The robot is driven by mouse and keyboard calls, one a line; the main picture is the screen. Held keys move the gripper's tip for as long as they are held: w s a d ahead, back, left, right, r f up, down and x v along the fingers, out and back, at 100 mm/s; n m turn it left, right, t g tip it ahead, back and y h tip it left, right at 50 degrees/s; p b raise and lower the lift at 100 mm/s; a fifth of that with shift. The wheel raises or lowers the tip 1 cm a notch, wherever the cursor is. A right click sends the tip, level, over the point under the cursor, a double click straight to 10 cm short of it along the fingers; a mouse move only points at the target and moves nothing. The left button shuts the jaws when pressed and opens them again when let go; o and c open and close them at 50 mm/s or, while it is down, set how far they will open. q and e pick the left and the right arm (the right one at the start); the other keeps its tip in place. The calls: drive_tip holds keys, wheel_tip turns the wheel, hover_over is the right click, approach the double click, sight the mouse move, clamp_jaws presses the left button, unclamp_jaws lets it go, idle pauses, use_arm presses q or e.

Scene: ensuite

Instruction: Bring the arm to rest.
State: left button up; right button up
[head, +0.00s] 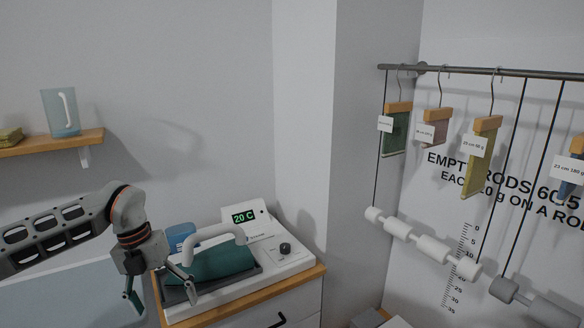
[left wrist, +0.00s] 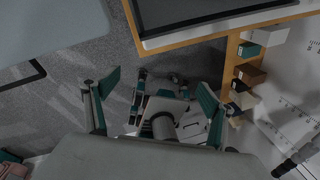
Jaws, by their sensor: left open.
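My left arm comes in from the left in the head view. Its gripper (head: 162,291) is at the front left of a white appliance, with its fingers pointing down and spread apart. In the left wrist view the two teal-padded fingers of the left gripper (left wrist: 156,88) stand wide apart with nothing held between them. Below them are the grey floor and parts that look like my own base. My right gripper is in neither view.
The white appliance (head: 293,262) with a green "20 C" display (head: 244,217) and a white handle (head: 212,233) stands on a wood-topped cabinet (head: 310,283).

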use_arm(q)
drive_tip(key=s+d+f+m+g+h, duration=0.1)
drive_tip(key=s+d+f+h, duration=0.15)
drive_tip(key=d, duration=0.45)
drive_tip(key=s+d+f+m+h, duration=0.1)
drive_tip(key=s+d+h, duration=0.2)
drive_tip(key=d, duration=0.5)
drive_tip(key=s+d+f+g+h, duration=0.1)
drive_tip(key=s+d+h, duration=0.15)
drive_tip(key=d, duration=0.45)
drive_tip(key=s+d+r+n+t+h, duration=0.3)
drive_tip(key=d+r+n+t+h, duration=0.15)
drive_tip(key=d+h, duration=0.45)
drive_tip(key=w+a+f+n+t+y, duration=0.3)
drive_tip(key=a+f+n+t+y, duration=0.95)
drive_tip(key=n, duration=0.85)
drive_tip(key=s+a+f+n+g+y, duration=0.2)
drive_tip(key=s+a+f+n, duration=0.1)
drive_tip(key=s+a+f, duration=0.2)
drive_tip(key=s+a+f+n+g+y, duration=0.2)
drive_tip(key=s+a+f+n, duration=0.2)
drive_tip(key=s+f, duration=0.6)
wheel_tip(320, 180, down, 2)
drive_tip(key=shift+s+a+f, duration=0.1)
drive_tip(key=shift+s+a, duration=0.15)
drive_tip(key=shift+a, duration=0.8)
